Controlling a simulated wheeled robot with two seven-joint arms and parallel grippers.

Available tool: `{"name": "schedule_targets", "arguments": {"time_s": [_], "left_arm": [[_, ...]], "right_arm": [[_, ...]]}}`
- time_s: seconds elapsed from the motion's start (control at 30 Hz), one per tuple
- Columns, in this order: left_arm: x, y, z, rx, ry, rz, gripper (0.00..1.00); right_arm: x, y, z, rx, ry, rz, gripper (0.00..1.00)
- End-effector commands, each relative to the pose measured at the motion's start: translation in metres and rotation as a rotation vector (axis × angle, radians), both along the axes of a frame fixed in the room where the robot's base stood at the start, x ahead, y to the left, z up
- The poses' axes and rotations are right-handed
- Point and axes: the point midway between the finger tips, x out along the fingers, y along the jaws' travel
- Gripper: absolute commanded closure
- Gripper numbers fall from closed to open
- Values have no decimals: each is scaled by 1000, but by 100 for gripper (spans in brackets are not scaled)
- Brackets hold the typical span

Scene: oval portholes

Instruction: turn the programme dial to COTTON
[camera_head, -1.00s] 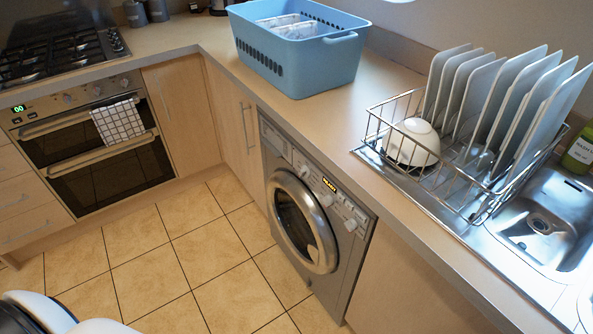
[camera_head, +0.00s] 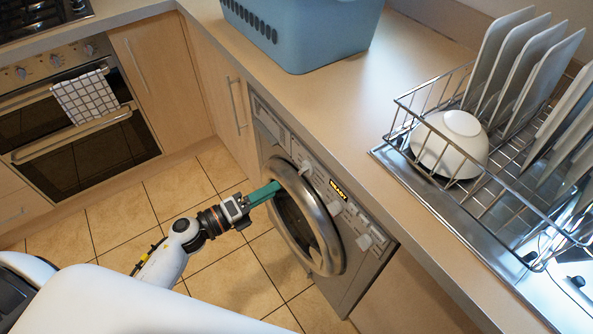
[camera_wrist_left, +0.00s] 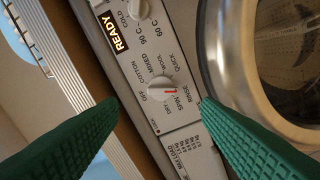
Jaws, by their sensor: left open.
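The programme dial (camera_wrist_left: 162,88) is a light round knob with a red pointer mark on the grey panel. Its mark faces right in the wrist view, towards the RINSE and SPIN labels; exactly which, I cannot tell. The COTTON label (camera_wrist_left: 146,83) is on the dial's left. In the head view the dial (camera_head: 305,168) is left of the lit READY display (camera_head: 338,190). My left gripper (camera_head: 275,186) has green fingers, open and empty, in front of the washing machine's door rim. In the wrist view its fingertips are either side of the dial, apart from it.
The washing machine's round door (camera_head: 302,225) is shut, its rim close to the dial. The temperature dial (camera_head: 335,207) and another knob (camera_head: 364,241) are farther right. The worktop edge overhangs the panel. A blue basket (camera_head: 300,35) and dish rack (camera_head: 395,135) stand above.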

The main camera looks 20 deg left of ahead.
Motion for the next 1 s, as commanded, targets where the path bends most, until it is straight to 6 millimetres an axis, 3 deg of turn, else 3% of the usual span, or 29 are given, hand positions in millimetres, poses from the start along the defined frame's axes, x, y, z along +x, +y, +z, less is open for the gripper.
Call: {"name": "schedule_targets", "arguments": {"time_s": [0.2,0.4,0.87,1.0], "left_arm": [[38,-28,2,-3,-1,2,41],[61,-47,1,-5,2,4,41],[70,-54,0,-3,3,2,41],[70,-54,0,-3,3,2,64]], "right_arm": [[2,-3,7,-4,-2,1,64],[13,-2,11,-2,-20,1,64],[13,3,11,6,-20,-2,64],[12,5,11,7,-19,-2,64]]}}
